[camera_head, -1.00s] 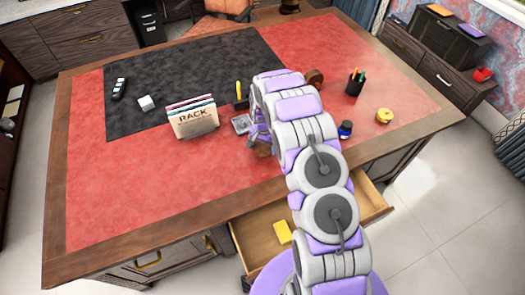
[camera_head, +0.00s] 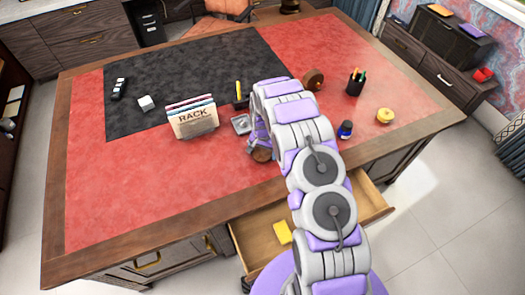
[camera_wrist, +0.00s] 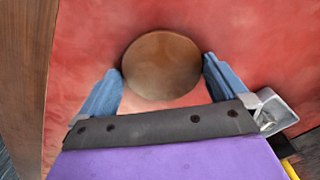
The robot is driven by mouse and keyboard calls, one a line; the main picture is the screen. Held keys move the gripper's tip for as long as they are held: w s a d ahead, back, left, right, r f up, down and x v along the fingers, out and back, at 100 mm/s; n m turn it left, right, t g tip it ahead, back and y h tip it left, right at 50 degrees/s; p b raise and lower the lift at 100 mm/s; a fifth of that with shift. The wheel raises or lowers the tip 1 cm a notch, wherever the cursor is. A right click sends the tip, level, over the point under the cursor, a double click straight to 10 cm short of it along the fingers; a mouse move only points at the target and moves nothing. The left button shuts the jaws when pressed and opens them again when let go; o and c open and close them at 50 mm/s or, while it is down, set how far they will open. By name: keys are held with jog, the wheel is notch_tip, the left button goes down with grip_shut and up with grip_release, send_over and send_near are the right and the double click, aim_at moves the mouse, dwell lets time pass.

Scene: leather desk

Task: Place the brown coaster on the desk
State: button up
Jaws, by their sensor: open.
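The brown coaster (camera_wrist: 162,66) is a round disc on the red leather of the desk (camera_wrist: 262,45). In the wrist view it lies between the two blue fingers of my gripper (camera_wrist: 161,69), with its far edge past the fingertips. The fingers are apart and do not appear to grip it. In the head view the coaster (camera_head: 262,155) shows at the low end of my arm, near the desk's front edge, partly covered by my gripper (camera_head: 256,142).
A file rack (camera_head: 193,120) and a small metal tray (camera_head: 241,124) stand left of my gripper. To the right are an ink bottle (camera_head: 345,129), a pen cup (camera_head: 356,82) and a yellow round object (camera_head: 385,116). An open drawer (camera_head: 262,247) below holds a yellow item (camera_head: 282,232).

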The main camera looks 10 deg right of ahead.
notch_tip(320, 180, up, 12)
jog(key=f+p, duration=0.1)
notch_tip(320, 180, up, 12)
jog(key=f+n, duration=0.1)
send_over(263, 153)
jog(key=s, duration=0.6)
jog(key=s+r+n, duration=0.2)
jog(key=s+r, duration=1)
jog(key=s, duration=0.1)
jog(key=s+r+n+g, duration=0.1)
jog(key=s+r+n, duration=0.1)
jog(key=s, duration=1.1)
jog(key=s+r+n, duration=0.1)
jog(key=s+r, duration=0.3)
jog(key=s, duration=0.9)
jog(key=shift+n+g, duration=0.4)
jog(key=shift+a, duration=0.1)
